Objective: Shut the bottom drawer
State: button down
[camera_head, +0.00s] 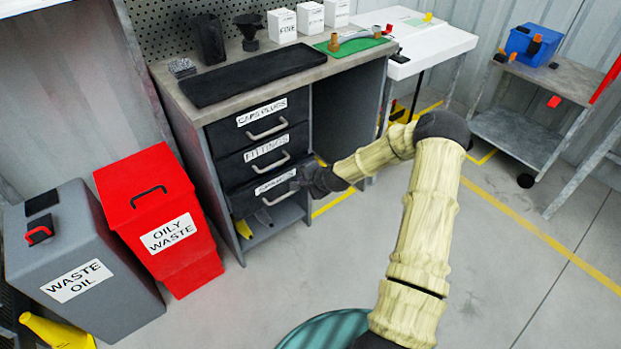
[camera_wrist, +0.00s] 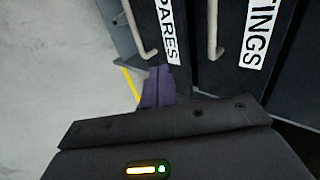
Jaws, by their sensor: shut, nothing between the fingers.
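The bottom drawer (camera_head: 240,204), labelled SPARES, is the lowest of three dark drawers under the workbench. Its front (camera_wrist: 178,15) and bar handle (camera_wrist: 140,30) also show in the wrist view, turned sideways. Its front looks close to level with the FITTINGS drawer (camera_head: 262,160) above; any small gap is hard to tell. My gripper (camera_head: 301,182) is at the right end of the bottom drawer's front, covering part of it. In the wrist view its shut, empty fingers (camera_wrist: 158,72) point at the front beside the label's end. I cannot tell whether they touch it.
The CAPS PLUGS drawer (camera_head: 262,122) is on top. A low shelf below the drawers holds a yellow item (camera_head: 243,229). A red oily waste bin (camera_head: 160,215) and grey waste oil bin (camera_head: 75,265) stand left. Floor to the right of my arm is clear up to a cart (camera_head: 515,140).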

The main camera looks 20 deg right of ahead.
jog(key=v, duration=0.4)
jog(key=shift+s+a+r+p, duration=0.15)
jog(key=shift+a+r+p, duration=0.05)
jog(key=shift+r+p, duration=0.15)
jog(key=c, duration=2)
grip_release()
jog(key=shift+d, duration=0.15)
jog(key=shift+o, duration=1.2)
jog(key=shift+s, duration=0.1)
jog(key=s+a+r+n+g+h, duration=0.1)
jog(key=s+r+n, duration=0.3)
jog(key=s, duration=0.5)
jog(key=s+a+r+n+g+h, duration=0.1)
jog(key=s+a+r+n+g, duration=0.2)
jog(key=s+r, duration=0.4)
jog(key=s+a+r+n+g+h, duration=0.1)
jog(key=s+a+r+n, duration=0.3)
jog(key=s, duration=0.7)
jog(key=r+n+g, duration=0.1)
jog(key=r+n, duration=0.1)
jog(key=n, duration=0.1)
